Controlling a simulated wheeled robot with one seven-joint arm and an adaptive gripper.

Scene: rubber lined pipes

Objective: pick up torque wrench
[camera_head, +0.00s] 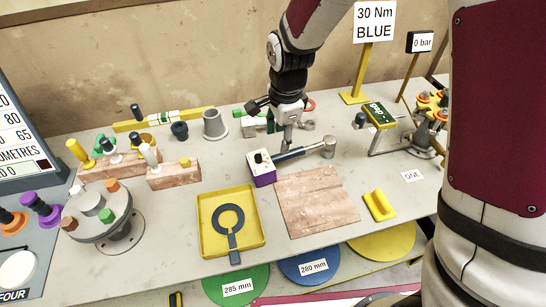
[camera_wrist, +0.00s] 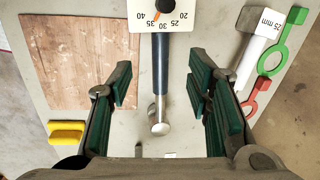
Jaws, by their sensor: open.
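The torque wrench (camera_head: 292,156) lies on the bench, with a white-topped purple scale box at its left end, a dark handle and a silver end at right. In the wrist view the torque wrench (camera_wrist: 160,65) runs down the middle, its numbered scale cut off at the top edge. My gripper (camera_head: 287,143) is above the handle in the head view and hides part of it. In the wrist view my gripper (camera_wrist: 161,75) is open and empty, with green-padded fingers on either side of the handle, apart from it. The height gap is hard to judge.
A brown square board (camera_head: 316,200) and a yellow block (camera_head: 379,206) lie in front. A yellow tray (camera_head: 232,243) holds a dark ring. A grey cup (camera_head: 215,125) stands behind.

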